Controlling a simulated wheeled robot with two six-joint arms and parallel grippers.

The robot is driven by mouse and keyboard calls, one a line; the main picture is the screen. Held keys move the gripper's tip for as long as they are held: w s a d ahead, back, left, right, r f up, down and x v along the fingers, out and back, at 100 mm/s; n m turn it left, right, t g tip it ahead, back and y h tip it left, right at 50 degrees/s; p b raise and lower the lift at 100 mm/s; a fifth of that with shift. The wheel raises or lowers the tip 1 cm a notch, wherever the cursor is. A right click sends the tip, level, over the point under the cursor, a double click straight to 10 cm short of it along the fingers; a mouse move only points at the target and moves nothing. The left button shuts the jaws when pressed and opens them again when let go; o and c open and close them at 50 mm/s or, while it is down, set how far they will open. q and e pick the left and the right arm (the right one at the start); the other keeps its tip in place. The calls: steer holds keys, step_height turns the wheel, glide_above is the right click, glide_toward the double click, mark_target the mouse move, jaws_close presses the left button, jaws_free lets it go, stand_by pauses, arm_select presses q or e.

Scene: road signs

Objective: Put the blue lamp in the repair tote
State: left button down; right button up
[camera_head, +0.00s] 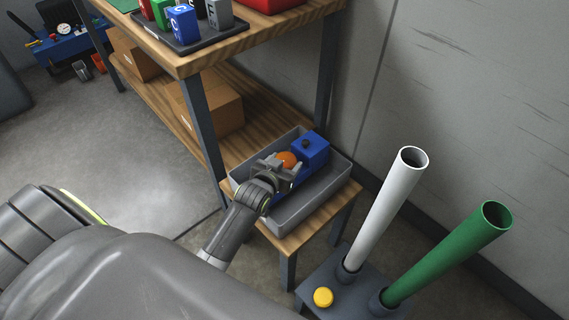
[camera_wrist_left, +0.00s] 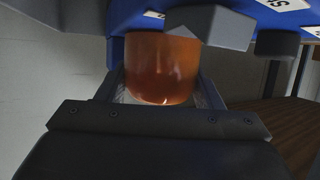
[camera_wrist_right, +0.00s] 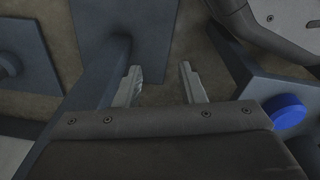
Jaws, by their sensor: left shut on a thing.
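The blue lamp (camera_head: 313,149) has a boxy blue body, a dark knob and an orange lens (camera_head: 287,159). My left gripper (camera_head: 279,167) is shut on the lamp. In the left wrist view the orange lens (camera_wrist_left: 161,70) shows between the fingers, with the blue body (camera_wrist_left: 262,14) behind it. The lamp is within the outline of the grey tote (camera_head: 313,204), at its back end. I cannot tell whether it touches the tote's floor. My right gripper (camera_wrist_right: 162,84) shows only in its wrist view, open and empty.
The tote stands on a small wooden stand (camera_head: 291,240) beside a wooden shelf (camera_head: 258,137) with cardboard boxes. White (camera_head: 386,208) and green (camera_head: 450,251) tubes rise at the right, near a yellow cap (camera_head: 323,297). The wall is close behind. A blue disc (camera_wrist_right: 285,111) is near my right gripper.

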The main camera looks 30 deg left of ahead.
arm_select(q)
steer(key=shift+w+f, duration=0.1)
steer(key=shift+f, duration=0.05)
arm_select(e)
steer(key=shift+w+r, duration=0.15)
arm_select(q)
steer(key=shift+f, duration=0.3)
arm_select(e)
steer(key=shift+w+r, duration=0.1)
steer(key=shift+r, duration=0.15)
arm_select(q)
steer(key=c, duration=0.8)
jaws_free()
steer(key=shift+f, duration=0.1)
steer(key=o, duration=0.4)
arm_select(e)
steer(key=shift+a, duration=0.15)
steer(key=shift+s, duration=0.2)
arm_select(q)
steer(key=shift+r, duration=0.5)
steer(key=p+v, duration=0.2)
steer(key=v, duration=1)
arm_select(e)
steer(key=s+f, duration=0.1)
steer(key=s+d+f, duration=0.1)
steer(key=f, duration=0.1)
steer(key=s+f, duration=0.1)
steer(key=shift+s+d+f, duration=0.15)
steer(key=shift+d+f, duration=0.2)
